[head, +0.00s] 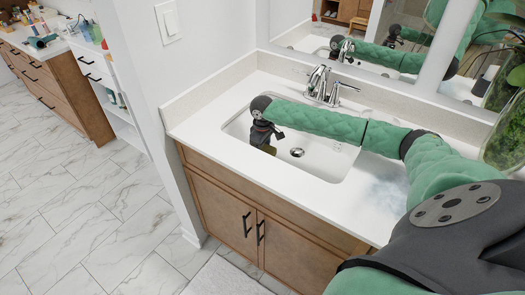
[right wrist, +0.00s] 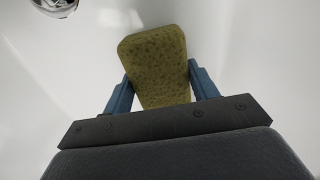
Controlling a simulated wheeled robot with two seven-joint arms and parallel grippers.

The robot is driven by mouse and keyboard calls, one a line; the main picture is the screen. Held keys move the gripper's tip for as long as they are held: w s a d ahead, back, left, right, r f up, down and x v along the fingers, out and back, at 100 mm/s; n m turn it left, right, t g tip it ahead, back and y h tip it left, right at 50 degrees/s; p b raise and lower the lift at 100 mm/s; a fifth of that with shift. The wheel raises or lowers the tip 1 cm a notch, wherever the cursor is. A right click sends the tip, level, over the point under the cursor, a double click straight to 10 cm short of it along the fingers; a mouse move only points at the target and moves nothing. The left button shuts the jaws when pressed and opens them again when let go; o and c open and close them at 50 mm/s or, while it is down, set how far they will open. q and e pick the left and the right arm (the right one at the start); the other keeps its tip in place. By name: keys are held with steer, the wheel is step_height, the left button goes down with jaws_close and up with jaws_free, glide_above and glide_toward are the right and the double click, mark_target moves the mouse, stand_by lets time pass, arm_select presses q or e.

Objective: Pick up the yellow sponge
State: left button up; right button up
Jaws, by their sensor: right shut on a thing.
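The yellow sponge (right wrist: 158,62) shows in the right wrist view, a speckled yellow-green block. My right gripper (right wrist: 160,85) is shut on it, with a blue finger against each side. In the head view my right arm reaches in from the right over the sink, and the right gripper (head: 264,140) points down inside the basin near its left end. The sponge is mostly hidden there; only a small dark yellowish bit shows below the gripper. I cannot tell whether the sponge touches the basin floor. My left gripper is not in view.
The white sink basin (head: 325,165) has a drain (head: 297,152) beside the gripper and a chrome faucet (head: 318,84) behind. A mirror (head: 370,40) stands behind the counter. The front counter edge is clear. A wall is at left, with a shelf unit (head: 110,85) beyond it.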

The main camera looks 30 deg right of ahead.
mark_target(263, 148)
steer(key=shift+r, duration=0.1)
steer(key=shift+r, duration=0.25)
step_height(263, 148, up, 4)
steer(key=shift+d+f+b, duration=0.1)
steer(key=shift+f+b, duration=0.1)
steer(key=shift+b, duration=0.5)
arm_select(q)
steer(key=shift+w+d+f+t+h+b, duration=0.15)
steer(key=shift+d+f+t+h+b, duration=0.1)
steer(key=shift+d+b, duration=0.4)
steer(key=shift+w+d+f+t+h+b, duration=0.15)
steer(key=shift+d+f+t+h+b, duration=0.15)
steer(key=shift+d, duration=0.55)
arm_select(e)
steer(key=s+d+r, duration=0.6)
steer(key=s, duration=0.3)
steer(key=shift+s+d+r, duration=0.15)
steer(key=shift+d+r, duration=0.25)
